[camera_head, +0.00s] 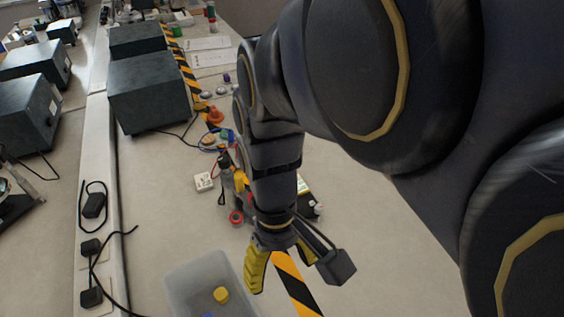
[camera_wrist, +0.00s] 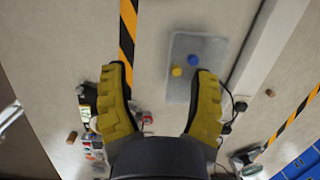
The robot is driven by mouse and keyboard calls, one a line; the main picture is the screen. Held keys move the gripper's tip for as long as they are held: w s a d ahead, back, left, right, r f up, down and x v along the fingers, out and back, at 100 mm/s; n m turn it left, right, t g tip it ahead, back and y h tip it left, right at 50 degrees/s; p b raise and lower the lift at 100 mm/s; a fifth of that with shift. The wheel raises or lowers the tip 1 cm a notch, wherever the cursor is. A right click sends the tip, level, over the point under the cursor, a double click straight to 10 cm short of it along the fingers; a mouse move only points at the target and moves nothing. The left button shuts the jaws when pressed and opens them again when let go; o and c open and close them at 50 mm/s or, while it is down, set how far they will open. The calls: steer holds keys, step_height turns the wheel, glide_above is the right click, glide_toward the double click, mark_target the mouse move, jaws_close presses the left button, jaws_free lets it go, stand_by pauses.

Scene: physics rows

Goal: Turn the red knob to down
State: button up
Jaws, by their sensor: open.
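My gripper (camera_head: 283,272) hangs over the table in the head view, its yellow fingers apart. A small reddish thing (camera_wrist: 147,119) shows between the finger bases in the wrist view. My arm hides much of the table's right side.
A translucent bin (camera_head: 180,280) with a yellow piece (camera_head: 221,295) and a blue piece stands at the lower left of my gripper. Dark boxes (camera_head: 148,90) stand at the back left. A white socket (camera_head: 204,182), cables and small clutter lie nearby. Black-yellow tape (camera_head: 296,285) crosses the table.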

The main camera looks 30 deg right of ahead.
steer(key=shift+m+t, duration=0.4)
steer(key=s, duration=0.1)
steer(key=s+r, duration=0.1)
steer(key=s, duration=0.3)
steer(key=shift+s+a+r, duration=0.1)
steer(key=shift+s+r, duration=0.15)
steer(key=shift+s+f, duration=0.15)
steer(key=shift+s, duration=0.05)
steer(key=shift+a, duration=0.1)
stand_by(0.6)
